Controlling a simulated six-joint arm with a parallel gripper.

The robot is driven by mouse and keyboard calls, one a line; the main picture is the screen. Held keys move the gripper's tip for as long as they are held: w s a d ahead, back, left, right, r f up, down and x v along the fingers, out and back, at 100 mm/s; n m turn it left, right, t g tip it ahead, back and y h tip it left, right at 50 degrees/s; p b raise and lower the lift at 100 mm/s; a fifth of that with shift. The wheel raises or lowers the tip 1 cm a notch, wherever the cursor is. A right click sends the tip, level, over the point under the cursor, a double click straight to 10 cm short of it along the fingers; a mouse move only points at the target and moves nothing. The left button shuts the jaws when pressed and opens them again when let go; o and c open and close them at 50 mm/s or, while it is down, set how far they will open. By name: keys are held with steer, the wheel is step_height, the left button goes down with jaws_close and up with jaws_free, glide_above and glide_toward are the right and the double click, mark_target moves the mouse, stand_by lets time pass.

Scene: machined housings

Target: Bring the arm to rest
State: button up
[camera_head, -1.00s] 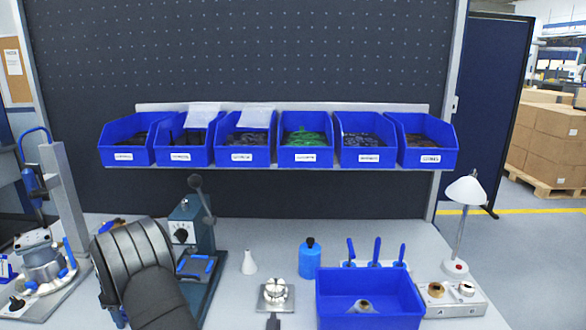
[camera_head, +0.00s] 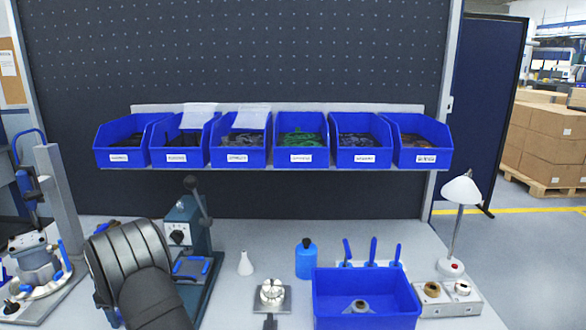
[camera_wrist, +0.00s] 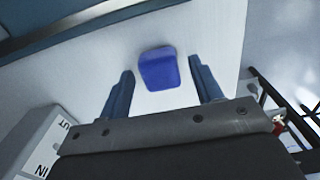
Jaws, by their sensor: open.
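My gripper (camera_wrist: 165,88) shows in the wrist view with its two blue-grey fingers spread apart and nothing between the tips. A blue block-like object (camera_wrist: 159,69) lies on the pale surface beyond the fingers, apart from them. In the head view my dark arm is folded at the lower left, and the fingers are not visible there.
A blue bin (camera_head: 366,292) with a ring-shaped metal part (camera_head: 360,306) stands at the front right. A press (camera_head: 187,245) stands close to my arm. A small fixture (camera_head: 271,295), a white bottle (camera_head: 245,264), a blue bottle (camera_head: 306,259) and a lamp (camera_head: 461,192) stand on the bench.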

step_height(320, 180, up, 12)
step_height(320, 180, down, 12)
step_height(320, 180, up, 4)
steer(key=shift+f, duration=0.15)
steer(key=w+d+r, duration=0.3)
steer(key=d+r, duration=0.4)
steer(key=d, duration=0.4)
steer(key=s+d+f, duration=0.1)
steer(key=d+f, duration=0.1)
steer(key=s+d+f, duration=0.1)
steer(key=d+f, duration=0.1)
steer(key=s+d+f, duration=0.1)
steer(key=d+f, duration=0.1)
steer(key=shift+s+d+f, duration=0.1)
steer(key=shift+s+d, duration=0.2)
steer(key=shift+f, duration=0.55)
steer(key=shift+r, duration=0.1)
